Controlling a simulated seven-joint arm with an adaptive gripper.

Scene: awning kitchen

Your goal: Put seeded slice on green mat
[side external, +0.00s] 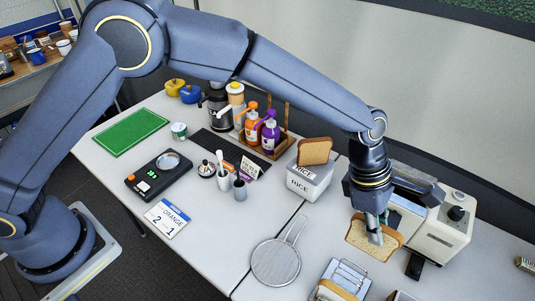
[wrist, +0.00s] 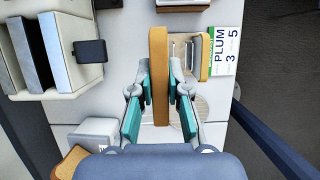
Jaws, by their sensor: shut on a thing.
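My gripper (side external: 374,232) is shut on a slice of bread (side external: 359,238), pale with a brown crust, held upright in front of the toaster. In the wrist view the held slice (wrist: 159,48) shows edge-on between the teal finger pads of my gripper (wrist: 161,88). Seeds cannot be made out on it. A browner slice (side external: 315,151) stands on the box marked RICE (side external: 309,183). Another slice (wrist: 205,57) sits in the wire rack (side external: 347,278). The green mat (side external: 132,131) lies flat and bare at the far left of the tables.
The toaster (side external: 443,224) stands right of the held slice. A strainer (side external: 276,262) lies at the front. A PLUM card (wrist: 223,52) lies beyond the rack.

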